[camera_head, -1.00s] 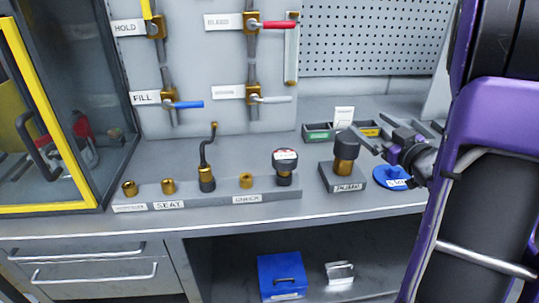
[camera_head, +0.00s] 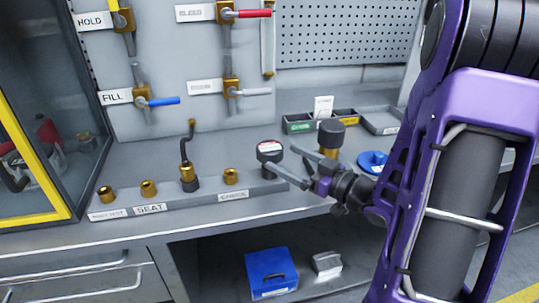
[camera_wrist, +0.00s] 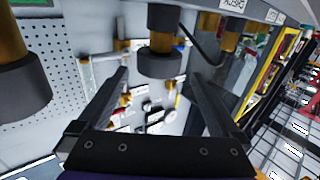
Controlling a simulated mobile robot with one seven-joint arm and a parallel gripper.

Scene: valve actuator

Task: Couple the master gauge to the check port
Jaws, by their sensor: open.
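The master gauge (camera_head: 269,151), a dark round body with a pale face, stands at the right end of the grey port strip. The check port appears to be the bare brass fitting (camera_head: 230,177) just left of it, behind the CHECK label. My gripper (camera_head: 286,160) is open and points left at the gauge, its fingers close to it. In the wrist view, which looks upside down, a dark-capped brass piece (camera_wrist: 160,62), likely the gauge, shows between the open fingers (camera_wrist: 157,76). Whether the fingers touch it I cannot tell.
A brass fitting with a bent black hose (camera_head: 187,178) stands left of the check port, with other brass fittings beyond. The dark-topped pump piece (camera_head: 331,133) stands behind my gripper, near a blue disc (camera_head: 373,162). A valve panel rises behind.

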